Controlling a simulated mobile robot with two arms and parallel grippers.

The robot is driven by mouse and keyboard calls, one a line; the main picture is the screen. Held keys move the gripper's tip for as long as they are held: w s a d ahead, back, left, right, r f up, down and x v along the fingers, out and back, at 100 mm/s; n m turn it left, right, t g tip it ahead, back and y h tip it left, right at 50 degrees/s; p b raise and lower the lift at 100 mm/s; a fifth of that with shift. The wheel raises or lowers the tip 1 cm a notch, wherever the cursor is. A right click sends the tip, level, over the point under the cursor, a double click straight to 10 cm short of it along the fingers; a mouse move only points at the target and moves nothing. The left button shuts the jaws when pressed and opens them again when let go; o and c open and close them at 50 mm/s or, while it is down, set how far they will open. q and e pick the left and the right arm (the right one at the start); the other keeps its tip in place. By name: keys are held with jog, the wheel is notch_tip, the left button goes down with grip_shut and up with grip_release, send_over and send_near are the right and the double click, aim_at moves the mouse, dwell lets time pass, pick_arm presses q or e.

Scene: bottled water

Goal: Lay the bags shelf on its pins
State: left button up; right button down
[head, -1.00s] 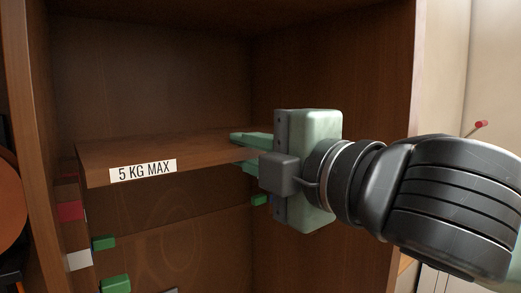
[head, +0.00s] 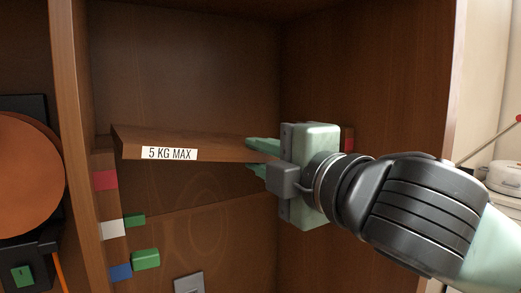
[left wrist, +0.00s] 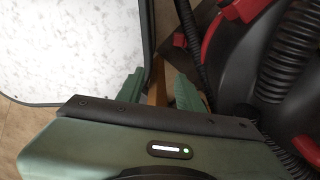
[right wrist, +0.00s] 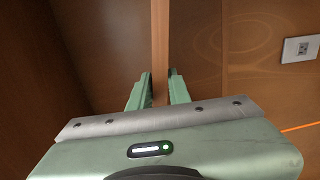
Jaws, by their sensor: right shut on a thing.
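The bags shelf (head: 220,148) is a brown board labelled "5 KG MAX" in the head view, inside a wooden cabinet. My right gripper (head: 264,160) is shut on its right end. In the right wrist view the board (right wrist: 161,50) runs edge-on between the fingertips (right wrist: 160,88). Green pin-like blocks (head: 135,220) (head: 146,259) stick out at the left wall below the shelf; I see none directly under its left end. Whether the board touches any support is unclear. My left gripper (left wrist: 160,90) has its fingers apart, away from the shelf.
Red (head: 106,180), white (head: 112,229) and blue (head: 120,272) tags mark the left wall. A red patch (head: 348,139) shows on the right wall, behind my gripper. A white speckled surface (left wrist: 65,45) lies near my left gripper.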

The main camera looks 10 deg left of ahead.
notch_tip(320, 180, down, 10)
jog(key=b, duration=0.6)
jog(key=shift+b, duration=0.35)
jog(key=shift+f, duration=0.1)
dwell(0.3)
jog(key=c, duration=1.3)
grip_release()
jog(key=b+v, duration=0.1)
jog(key=v, duration=0.7)
jog(key=shift+w, duration=0.1)
